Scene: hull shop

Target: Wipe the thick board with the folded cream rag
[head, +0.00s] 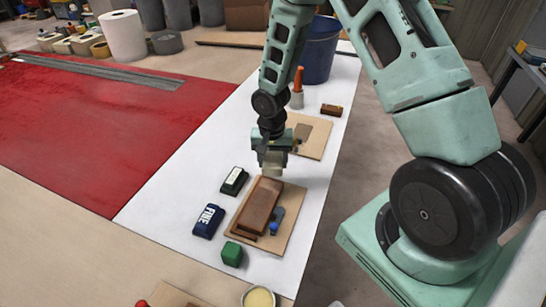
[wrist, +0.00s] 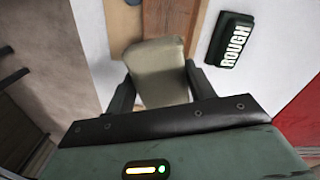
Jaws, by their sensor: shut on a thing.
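My gripper (head: 272,152) is shut on the folded cream rag (head: 272,165), which hangs below the jaws near the far end of the thick board. In the wrist view the rag (wrist: 158,72) sits between the two dark fingers (wrist: 158,88). The thick brown board (head: 261,204) lies on a thin tan panel (head: 291,212) on the white bench top. In the wrist view a strip of the board (wrist: 170,18) shows just beyond the rag. I cannot tell whether the rag touches the board.
A dark green block marked ROUGH (head: 234,181) and a navy block marked FINE (head: 208,221) stand left of the board. A green cube (head: 232,253) is in front. A blue-grey tool (head: 277,220) lies right of the board. A bucket (head: 320,52) stands behind.

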